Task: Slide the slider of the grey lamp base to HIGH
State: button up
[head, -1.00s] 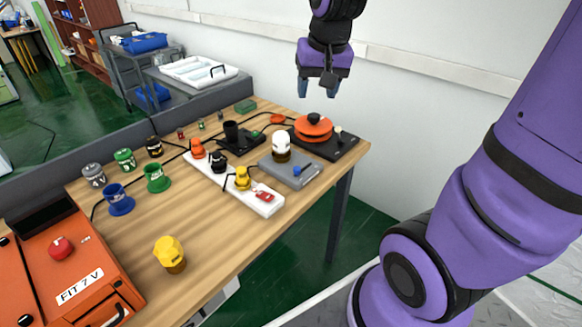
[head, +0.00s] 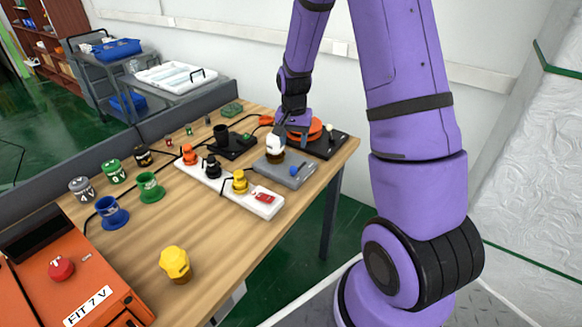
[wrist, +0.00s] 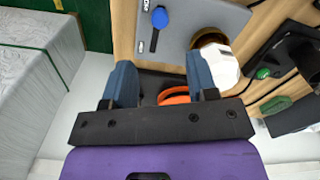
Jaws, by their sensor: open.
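The grey lamp base (head: 277,171) lies flat near the table's right edge, with a white bulb (head: 275,145) upright in its brass socket. Its blue slider knob (head: 294,171) sits on the front right part. In the wrist view the base (wrist: 185,22) is at the top, the blue slider (wrist: 160,17) stands in a slot, and small labels beside it are not legible. My gripper (wrist: 160,66) is open and empty, with the slider ahead between the lines of its fingers. The right finger overlaps the bulb (wrist: 220,65) in that view; I cannot tell whether they touch. In the head view the fingertips are unclear behind the bulb.
A black plate with an orange disc (head: 313,129) lies behind the lamp base, below my gripper. A white strip with coloured plugs (head: 225,187) is to its left. Several coloured pots and an orange box (head: 75,275) stand further left.

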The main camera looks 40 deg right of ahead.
aim_at(294, 168)
notch_tip(294, 168, down, 10)
jog(key=shift+f, duration=0.25)
dwell(0.3)
grip_shut()
jog(key=shift+d, duration=0.1)
